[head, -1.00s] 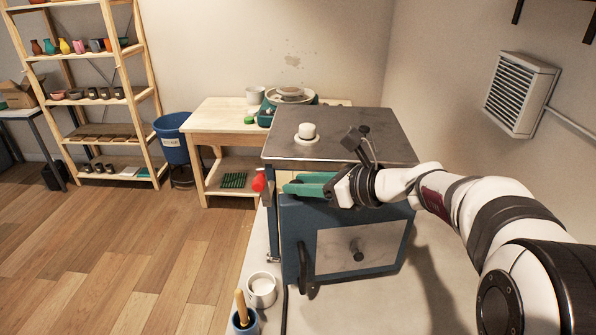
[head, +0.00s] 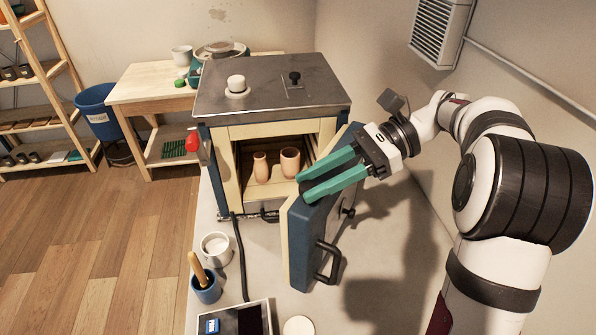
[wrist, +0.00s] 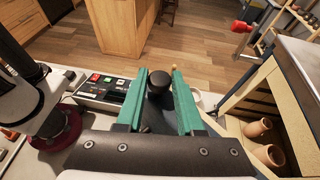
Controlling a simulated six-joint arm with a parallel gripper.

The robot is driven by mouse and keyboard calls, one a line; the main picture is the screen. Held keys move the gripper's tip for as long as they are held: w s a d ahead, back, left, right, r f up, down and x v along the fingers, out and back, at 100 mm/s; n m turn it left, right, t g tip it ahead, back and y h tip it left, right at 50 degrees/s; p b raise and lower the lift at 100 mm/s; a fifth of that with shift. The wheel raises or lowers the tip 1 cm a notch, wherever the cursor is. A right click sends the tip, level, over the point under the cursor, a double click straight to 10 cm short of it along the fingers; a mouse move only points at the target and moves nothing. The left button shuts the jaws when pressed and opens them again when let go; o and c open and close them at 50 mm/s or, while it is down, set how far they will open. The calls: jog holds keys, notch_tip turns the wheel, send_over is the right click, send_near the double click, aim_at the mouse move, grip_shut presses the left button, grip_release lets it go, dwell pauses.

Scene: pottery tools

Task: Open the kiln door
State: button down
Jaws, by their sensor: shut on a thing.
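The kiln (head: 272,85) stands open at the front. Its blue door (head: 297,255) is swung out to the right at a wide angle. A black bar handle (head: 328,262) and a black knob (head: 348,212) are on the door's outer face. My gripper (head: 306,186), with green fingers, is at the door's upper free edge. Two clay pots (head: 260,166) (head: 289,162) stand inside; both also show in the wrist view (wrist: 258,128) (wrist: 268,156).
A red-ended lever (head: 193,141) juts from the kiln's left side. A white cup (head: 215,248), a blue pot with a wooden tool (head: 205,285) and a control panel (head: 237,320) lie left of the door. A wall vent (head: 440,30) is at upper right.

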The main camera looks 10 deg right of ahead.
jog(key=shift+s+d+g, duration=0.2)
jog(key=shift+d+g, duration=0.1)
jog(key=shift+d, duration=0.15)
jog(key=c, duration=0.5)
grip_release()
jog(key=shift+c, duration=0.2)
